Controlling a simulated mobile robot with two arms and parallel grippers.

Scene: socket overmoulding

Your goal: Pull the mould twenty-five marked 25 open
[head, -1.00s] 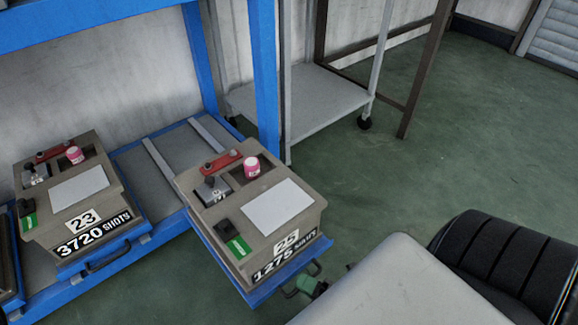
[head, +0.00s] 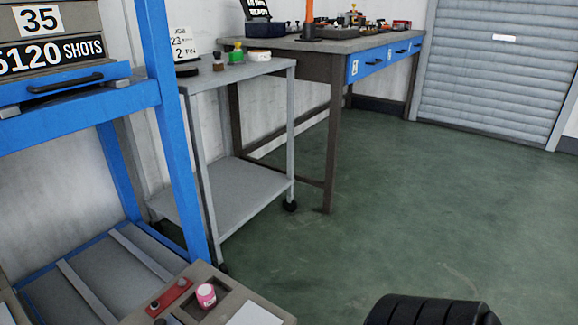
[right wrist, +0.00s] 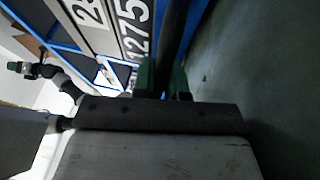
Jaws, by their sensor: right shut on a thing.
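The mould 25 (head: 229,306) shows only its tan back top at the bottom edge of the head view, with a pink jar (head: 206,296) and a red bar (head: 168,296) on it. In the right wrist view, the mould's front (right wrist: 103,35) shows part of its number and "1275". My right gripper (right wrist: 165,80) has its green fingers shut on the dark handle (right wrist: 178,35) at the mould's front. What seems to be my left gripper (right wrist: 22,69) is at the left of the right wrist view; its jaws are too small to read.
The blue rack (head: 172,130) stands at the left, with a mould marked 35 (head: 85,45) on its upper shelf. A grey wheeled trolley (head: 235,195) and a workbench (head: 310,48) stand behind.

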